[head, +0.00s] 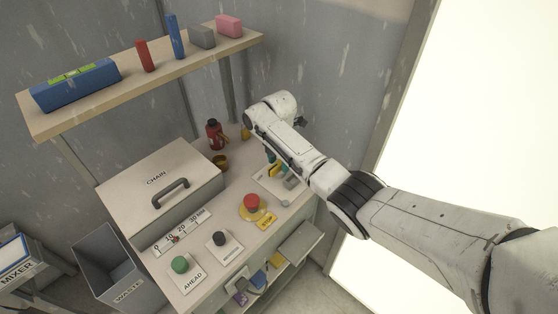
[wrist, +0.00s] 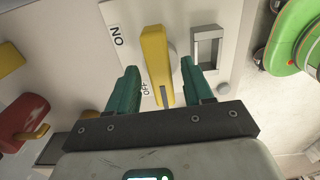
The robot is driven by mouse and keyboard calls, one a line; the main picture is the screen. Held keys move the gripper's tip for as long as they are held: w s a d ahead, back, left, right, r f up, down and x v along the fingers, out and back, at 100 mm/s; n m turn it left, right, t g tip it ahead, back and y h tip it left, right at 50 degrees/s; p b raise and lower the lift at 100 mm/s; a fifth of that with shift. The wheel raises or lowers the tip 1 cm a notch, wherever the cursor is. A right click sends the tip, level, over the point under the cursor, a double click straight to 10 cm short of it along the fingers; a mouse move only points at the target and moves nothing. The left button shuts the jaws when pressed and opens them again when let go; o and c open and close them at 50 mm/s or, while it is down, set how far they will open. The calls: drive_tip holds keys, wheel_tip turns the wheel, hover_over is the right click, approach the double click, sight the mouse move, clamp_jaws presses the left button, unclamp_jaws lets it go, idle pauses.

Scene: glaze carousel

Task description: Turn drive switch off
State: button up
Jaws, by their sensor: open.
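The drive switch has a yellow lever (wrist: 156,60) on a pale plate (wrist: 108,14) marked ON and OFF. In the wrist view the lever stands between the two teal fingers of my gripper (wrist: 160,88), with gaps visible on both sides. The gripper is open. The OFF label is beside the lever's near end and ON is farther up on the left. I cannot tell the lever's exact setting. In the head view my arm partly hides the switch plate (head: 265,183).
A red button (head: 252,202) on a yellow base, a black knob (head: 219,239) and a green button (head: 180,264) are on the bench. The CHAIN box (head: 150,178) stands left. A red bottle (head: 214,135) is behind. A shelf (head: 150,85) overhangs the back.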

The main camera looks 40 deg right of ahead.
sight(279, 162)
wheel_tip(279, 162, up, 11)
drive_tip(key=shift+b, duration=0.3)
drive_tip(key=shift+f, duration=0.1)
idle(0.6)
